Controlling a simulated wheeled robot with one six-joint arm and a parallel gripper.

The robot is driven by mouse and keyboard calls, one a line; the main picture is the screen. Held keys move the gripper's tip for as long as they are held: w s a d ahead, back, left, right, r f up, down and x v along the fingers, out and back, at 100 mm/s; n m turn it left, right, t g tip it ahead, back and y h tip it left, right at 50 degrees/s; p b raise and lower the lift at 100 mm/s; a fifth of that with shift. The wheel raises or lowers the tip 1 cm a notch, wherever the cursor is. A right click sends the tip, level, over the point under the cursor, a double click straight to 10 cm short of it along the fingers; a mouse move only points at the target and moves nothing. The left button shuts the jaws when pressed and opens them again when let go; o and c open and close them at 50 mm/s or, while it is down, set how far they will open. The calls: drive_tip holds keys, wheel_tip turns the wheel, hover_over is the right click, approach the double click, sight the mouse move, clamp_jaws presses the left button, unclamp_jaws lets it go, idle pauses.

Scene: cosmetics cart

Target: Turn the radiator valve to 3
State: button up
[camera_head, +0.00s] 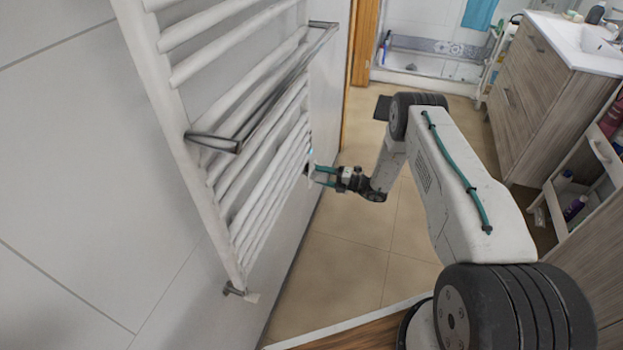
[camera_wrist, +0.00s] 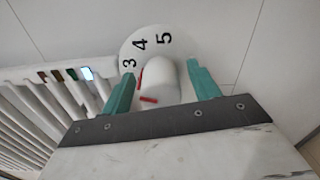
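The radiator valve's white knob (camera_wrist: 163,84) stands in front of a round white dial (camera_wrist: 148,42) showing 3, 4 and 5 in the wrist view. One red mark is on the knob's near end, at its lower left; another shows at its left side, below the 3. The lower part of the dial is hidden. My gripper (camera_wrist: 160,69) has its two teal fingers on either side of the knob, with gaps visible on both sides; contact is not seen. In the head view my gripper (camera_head: 319,176) is at the radiator's far lower edge, where the valve is too small to read.
The white ladder radiator (camera_head: 225,190) with a metal towel bar (camera_head: 262,108) stands along the left wall; its bars also show left of my gripper in the wrist view (camera_wrist: 58,105). A wooden washbasin cabinet (camera_head: 545,95) stands at right. The tiled floor (camera_head: 345,250) between is clear.

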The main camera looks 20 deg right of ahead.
drive_tip(key=shift+a, duration=0.15)
drive_tip(key=v, duration=0.8)
